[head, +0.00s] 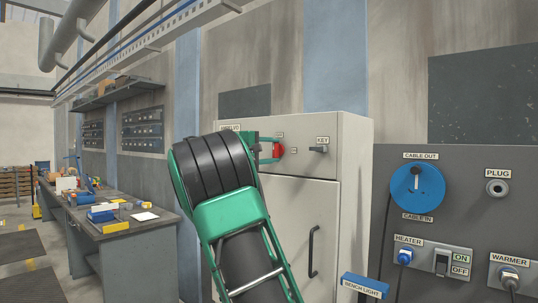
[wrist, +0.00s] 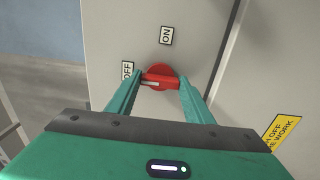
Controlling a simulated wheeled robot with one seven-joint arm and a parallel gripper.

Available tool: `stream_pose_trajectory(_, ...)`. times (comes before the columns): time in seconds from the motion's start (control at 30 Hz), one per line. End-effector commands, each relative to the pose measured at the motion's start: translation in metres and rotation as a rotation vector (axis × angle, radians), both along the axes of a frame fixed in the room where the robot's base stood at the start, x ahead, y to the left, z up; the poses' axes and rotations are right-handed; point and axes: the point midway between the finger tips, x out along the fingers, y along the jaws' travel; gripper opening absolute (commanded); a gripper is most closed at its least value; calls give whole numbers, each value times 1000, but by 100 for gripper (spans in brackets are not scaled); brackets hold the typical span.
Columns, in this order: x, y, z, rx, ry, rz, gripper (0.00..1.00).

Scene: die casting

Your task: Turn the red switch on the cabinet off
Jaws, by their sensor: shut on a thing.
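The light grey cabinet (head: 345,150) stands right of centre in the head view. Its red switch (head: 278,151) is on the upper front and partly hidden by my gripper (head: 266,150). In the wrist view, the red switch (wrist: 158,73) lies between my two fingertips, which are shut on its handle. The handle lies crosswise, with its white mark on the left, toward the OFF label (wrist: 127,70). The ON label (wrist: 166,35) is above the switch.
A key switch (head: 319,149) sits right of the red switch, above a door handle (head: 312,251). A grey panel (head: 460,210) with a blue dial (head: 417,186) stands on the right. A workbench (head: 120,232) with several items is on the left.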

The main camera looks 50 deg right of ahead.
Motion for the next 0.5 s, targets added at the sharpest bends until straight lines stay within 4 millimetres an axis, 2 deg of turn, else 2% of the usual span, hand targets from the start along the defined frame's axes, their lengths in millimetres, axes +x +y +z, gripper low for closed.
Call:
stream_pose_trajectory(0.03, 7, 4, -2, 0, 10, 16, 24)
stream_pose_trajectory(0.47, 7, 4, -2, 1, 21, 16, 25)
stream_pose_trajectory(0.5, 7, 4, -3, 1, 21, 16, 49)
